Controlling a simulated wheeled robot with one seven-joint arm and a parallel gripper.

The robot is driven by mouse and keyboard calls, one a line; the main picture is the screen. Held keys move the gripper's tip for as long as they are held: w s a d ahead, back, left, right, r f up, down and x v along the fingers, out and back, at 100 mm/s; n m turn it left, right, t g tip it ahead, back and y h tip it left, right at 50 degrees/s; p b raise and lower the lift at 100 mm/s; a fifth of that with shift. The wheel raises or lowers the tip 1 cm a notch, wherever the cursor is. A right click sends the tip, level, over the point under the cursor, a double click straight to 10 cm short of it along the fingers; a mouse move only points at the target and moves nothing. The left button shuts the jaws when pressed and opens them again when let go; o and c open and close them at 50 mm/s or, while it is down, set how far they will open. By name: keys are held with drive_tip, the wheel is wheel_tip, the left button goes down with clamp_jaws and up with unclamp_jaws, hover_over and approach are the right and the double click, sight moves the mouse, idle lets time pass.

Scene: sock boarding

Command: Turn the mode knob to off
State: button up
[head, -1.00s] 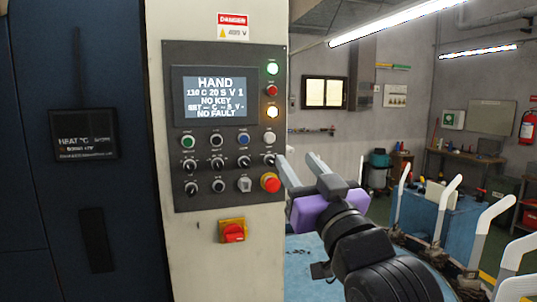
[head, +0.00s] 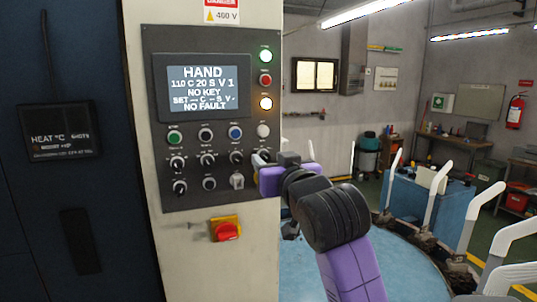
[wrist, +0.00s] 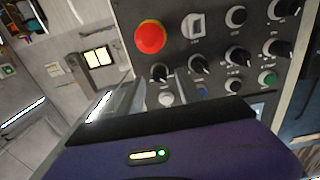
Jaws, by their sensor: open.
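The control panel (head: 211,120) carries several small black knobs; their labels are too small to read, so I cannot tell which is marked mode. The display (head: 202,91) reads HAND, NO KEY and NO FAULT. My gripper (head: 268,160) is at the panel's right edge, over the right end of the upper knob row. In the wrist view my gripper (wrist: 159,86) is open, with one finger on each side of a black knob (wrist: 158,72). This knob lies between the red mushroom button (wrist: 150,37) and a white button (wrist: 166,99). I cannot tell whether the fingers touch it.
More knobs, such as one in the same row (wrist: 199,64), sit close beside my right finger. A red rotary switch (head: 228,231) is below the panel. Blue machinery (head: 412,205) with white upright arms stands at right. The room right of the cabinet is open.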

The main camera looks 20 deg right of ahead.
drive_tip(key=shift+w, duration=0.7)
clamp_jaws()
drive_tip(key=shift+m, duration=0.3)
drive_tip(key=m, duration=0.8)
drive_tip(key=shift+f, duration=0.1)
drive_tip(key=shift+d, duration=0.1)
